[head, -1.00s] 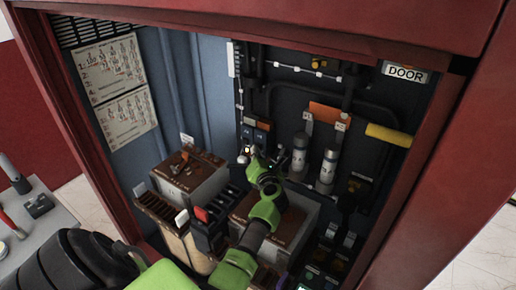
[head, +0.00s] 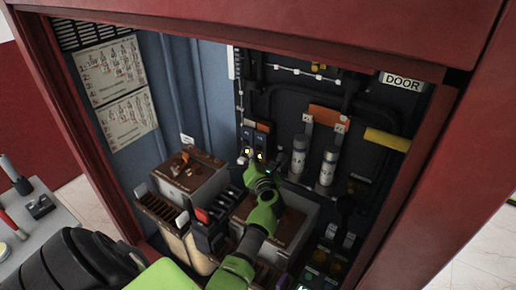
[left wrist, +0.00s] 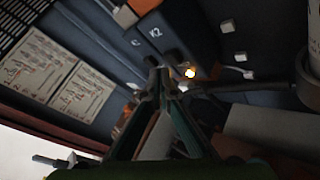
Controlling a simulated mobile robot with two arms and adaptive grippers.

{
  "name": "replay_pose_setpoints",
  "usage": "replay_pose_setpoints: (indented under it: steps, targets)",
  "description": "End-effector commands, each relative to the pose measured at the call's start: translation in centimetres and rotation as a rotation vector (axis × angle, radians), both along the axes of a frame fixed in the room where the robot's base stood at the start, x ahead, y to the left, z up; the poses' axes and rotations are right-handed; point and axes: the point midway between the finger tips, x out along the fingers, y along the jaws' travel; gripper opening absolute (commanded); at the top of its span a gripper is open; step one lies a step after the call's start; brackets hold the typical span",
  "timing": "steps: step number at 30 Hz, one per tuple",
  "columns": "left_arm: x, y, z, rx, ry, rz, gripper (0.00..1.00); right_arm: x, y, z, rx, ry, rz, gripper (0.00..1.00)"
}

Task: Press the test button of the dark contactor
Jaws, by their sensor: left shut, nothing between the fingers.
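Two dark blue contactor modules stand side by side on the cabinet's back panel: a left one (head: 247,135) and a right one (head: 262,137). In the left wrist view one module (left wrist: 178,30) is marked K2. A small bright lamp (left wrist: 190,72) glows below it. In the head view small bright spots show under the modules. My left gripper (head: 248,161) is shut and empty, its tips just below the modules. In the left wrist view its tips (left wrist: 161,76) are close under K2, left of the lamp. I cannot make out the test button or whether the tips touch anything.
Two pale cylinders (head: 328,167) are to the right of the modules. The red cabinet frame (head: 85,150) surrounds the opening. A grey bench (head: 50,225) is outside at left.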

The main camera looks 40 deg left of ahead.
Motion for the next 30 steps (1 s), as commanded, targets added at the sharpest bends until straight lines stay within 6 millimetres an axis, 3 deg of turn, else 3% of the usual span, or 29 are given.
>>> replay_pose_setpoints:
  steps: [8,22,30]
  targets:
    - [-0.4,0.0,0.0,0.000,0.001,0.000,0.00,0.0,0.0,0.3,0.000,0.000,0.000,0.40]
    - [-4.7,-0.5,0.1,0.001,0.003,0.002,0.00,0.0,0.0,2.5,0.000,0.000,0.000,0.40]
    - [-5.0,-0.5,0.0,0.001,0.000,0.001,0.00,0.0,0.0,2.4,0.000,0.000,0.000,0.40]
